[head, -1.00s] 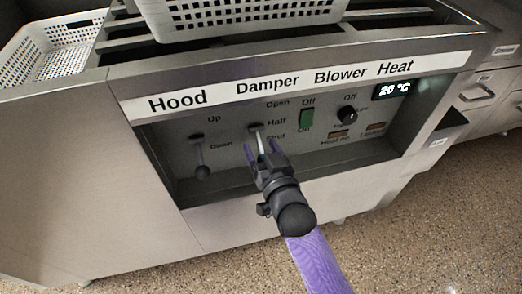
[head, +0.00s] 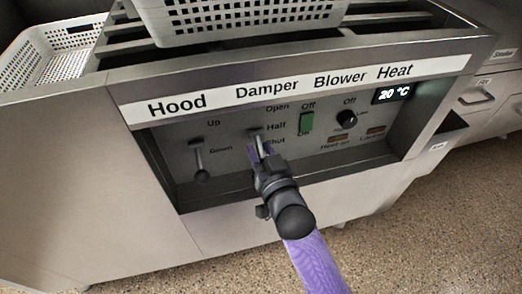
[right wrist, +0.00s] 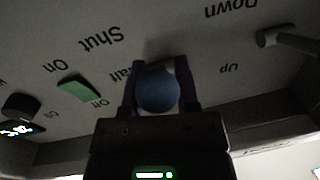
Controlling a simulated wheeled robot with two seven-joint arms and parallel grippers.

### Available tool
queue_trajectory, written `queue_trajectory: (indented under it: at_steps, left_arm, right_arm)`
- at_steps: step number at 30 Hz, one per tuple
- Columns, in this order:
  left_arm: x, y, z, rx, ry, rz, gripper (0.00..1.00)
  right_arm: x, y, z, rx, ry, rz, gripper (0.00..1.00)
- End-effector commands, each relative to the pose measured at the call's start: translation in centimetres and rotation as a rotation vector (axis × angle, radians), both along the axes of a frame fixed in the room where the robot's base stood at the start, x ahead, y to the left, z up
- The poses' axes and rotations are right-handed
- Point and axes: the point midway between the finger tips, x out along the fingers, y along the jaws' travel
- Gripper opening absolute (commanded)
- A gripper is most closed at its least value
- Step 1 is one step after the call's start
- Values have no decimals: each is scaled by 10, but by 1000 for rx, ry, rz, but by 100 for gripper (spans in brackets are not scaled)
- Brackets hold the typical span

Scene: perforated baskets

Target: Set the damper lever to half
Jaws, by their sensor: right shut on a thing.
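The damper lever (head: 255,132) is on the recessed control panel under the "Damper" label, beside the words Open, Half and Shut. My right gripper (head: 260,150) is shut on its end and hides most of it in the head view. In the right wrist view the lever's round knob (right wrist: 158,93) sits between the two fingers (right wrist: 158,75), close to the upside-down word Half. The lever's exact angle is hard to tell behind the fingers. My left gripper is not in view.
The hood lever (head: 200,160) hangs left of my right gripper. White perforated baskets (head: 240,20) stand on top.

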Motion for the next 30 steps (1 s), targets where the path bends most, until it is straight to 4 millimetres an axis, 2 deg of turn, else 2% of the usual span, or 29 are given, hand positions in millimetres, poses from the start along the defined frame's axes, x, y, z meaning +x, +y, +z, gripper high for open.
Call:
queue_trajectory:
  at_steps: [11, 30]
  left_arm:
    - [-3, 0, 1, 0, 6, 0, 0]
    - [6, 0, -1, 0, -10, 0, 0]
  right_arm:
    - [0, 0, -1, -1, 4, 1, 0]
    - [-1, 0, -1, -2, 7, 0, 0]
